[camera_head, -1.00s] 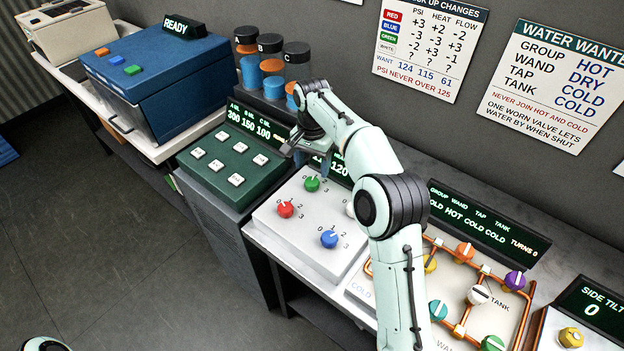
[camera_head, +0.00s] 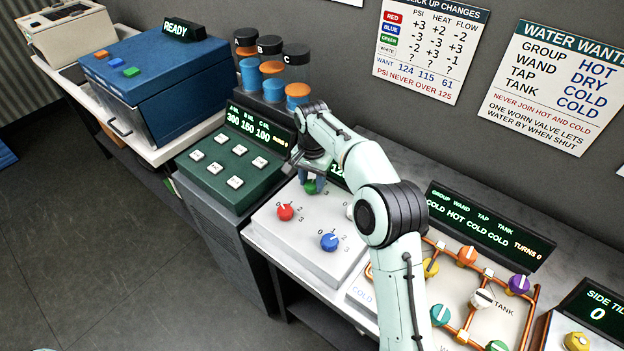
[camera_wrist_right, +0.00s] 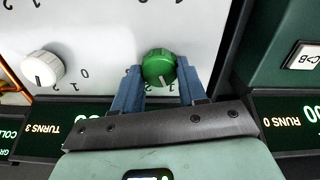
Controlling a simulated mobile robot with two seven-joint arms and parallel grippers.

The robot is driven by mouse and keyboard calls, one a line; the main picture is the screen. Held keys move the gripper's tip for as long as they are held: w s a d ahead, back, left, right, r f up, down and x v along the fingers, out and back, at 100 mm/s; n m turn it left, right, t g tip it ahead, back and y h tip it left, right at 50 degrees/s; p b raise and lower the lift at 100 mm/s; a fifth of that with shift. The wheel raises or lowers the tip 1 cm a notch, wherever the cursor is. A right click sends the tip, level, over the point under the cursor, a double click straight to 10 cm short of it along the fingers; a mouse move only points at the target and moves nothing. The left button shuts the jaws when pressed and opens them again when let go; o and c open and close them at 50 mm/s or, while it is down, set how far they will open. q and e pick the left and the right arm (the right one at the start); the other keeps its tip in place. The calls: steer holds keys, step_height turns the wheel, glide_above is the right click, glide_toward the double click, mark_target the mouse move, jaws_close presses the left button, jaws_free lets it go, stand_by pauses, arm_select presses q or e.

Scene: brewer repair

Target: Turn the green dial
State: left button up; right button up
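The green dial (camera_head: 311,187) is on the white sloping panel (camera_head: 290,242), at its far edge in the head view. My right gripper (camera_head: 312,183) reaches down over it. In the right wrist view the green dial (camera_wrist_right: 159,68) sits between the two blue fingers of my right gripper (camera_wrist_right: 160,82). The fingers lie close against both its sides, with no clear gap. The dial's white pointer mark faces the gripper side. My left gripper is out of view.
The same panel has a red dial (camera_head: 285,212), a blue dial (camera_head: 329,242) and a white dial (camera_wrist_right: 43,69). A green button box (camera_head: 222,165) stands close on the left. A display (camera_head: 338,174) stands behind the panel. Pipes with coloured valves (camera_head: 467,256) are on the right.

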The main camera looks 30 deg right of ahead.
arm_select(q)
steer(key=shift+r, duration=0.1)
arm_select(e)
steer(key=shift+r+n+p, duration=0.15)
steer(key=shift+n+p, duration=0.5)
steer(key=shift+n, duration=0.45)
steer(key=shift+n+p, duration=0.5)
steer(key=shift+n, duration=0.7)
steer(key=shift+n+p, duration=0.3)
steer(key=shift+n, duration=0.8)
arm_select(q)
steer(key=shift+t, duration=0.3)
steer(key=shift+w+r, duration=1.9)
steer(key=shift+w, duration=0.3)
arm_select(e)
steer(key=shift+a+n, duration=0.1)
steer(key=shift+n, duration=1)
steer(key=o, duration=1.1)
steer(key=shift+c, duration=0.2)
